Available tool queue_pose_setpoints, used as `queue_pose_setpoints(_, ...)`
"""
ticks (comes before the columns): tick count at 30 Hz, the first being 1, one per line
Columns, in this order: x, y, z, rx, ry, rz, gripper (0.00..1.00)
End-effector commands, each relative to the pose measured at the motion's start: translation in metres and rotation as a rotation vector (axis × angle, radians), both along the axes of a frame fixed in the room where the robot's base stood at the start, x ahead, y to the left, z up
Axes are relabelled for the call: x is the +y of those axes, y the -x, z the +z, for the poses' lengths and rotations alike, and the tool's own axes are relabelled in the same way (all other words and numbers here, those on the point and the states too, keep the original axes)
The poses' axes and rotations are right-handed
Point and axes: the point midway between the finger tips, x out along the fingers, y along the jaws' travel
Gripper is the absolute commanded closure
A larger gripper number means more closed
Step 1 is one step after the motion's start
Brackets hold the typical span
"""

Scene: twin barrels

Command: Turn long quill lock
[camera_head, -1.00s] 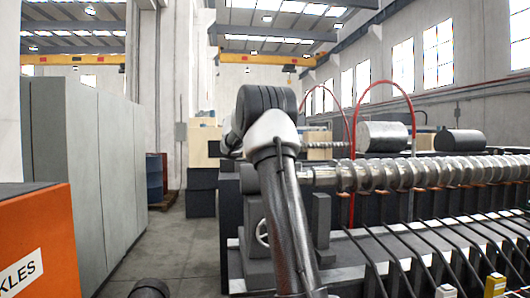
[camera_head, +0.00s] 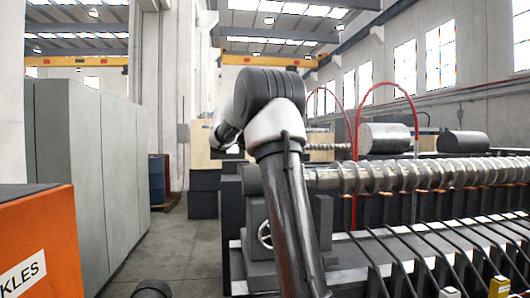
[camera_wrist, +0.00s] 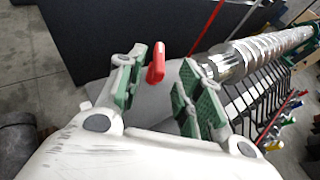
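A red lever (camera_wrist: 156,63), which looks like the quill lock handle, stands up from a grey block (camera_wrist: 160,95) in the wrist view. My gripper (camera_wrist: 161,76) is open, with green-padded fingers on either side of the lever. The lever shows between the fingertips, nearer the left finger. I cannot tell whether a finger touches it. In the head view my arm hides the lever, and the gripper cannot be made out behind it.
A long ribbed metal screw (camera_head: 420,174) runs right from the machine, above a row of dark bars (camera_head: 440,245). A small handwheel (camera_head: 265,235) sits on the machine's front. Red hoses (camera_head: 413,110) arch behind. Grey cabinets (camera_head: 85,160) and an orange box (camera_head: 40,235) stand left.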

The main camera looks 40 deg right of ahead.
Motion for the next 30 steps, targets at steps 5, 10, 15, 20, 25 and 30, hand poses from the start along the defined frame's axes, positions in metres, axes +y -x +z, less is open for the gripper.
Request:
queue_pose_setpoints(5,0.029,0.009,0.012,0.0,0.0,0.003,0.64)
queue_pose_setpoints(10,0.04,0.014,0.017,0.001,0.0,0.001,0.64)
queue_pose_setpoints(15,0.041,0.014,0.017,0.001,-0.001,0.0,0.64)
queue_pose_setpoints(20,0.04,0.014,0.017,-0.003,-0.004,0.003,0.52)
queue_pose_setpoints(25,0.027,0.006,0.0,-0.13,-0.121,0.071,0.21)
queue_pose_setpoints(30,0.014,-0.009,-0.011,-0.473,-0.394,0.216,0.16)
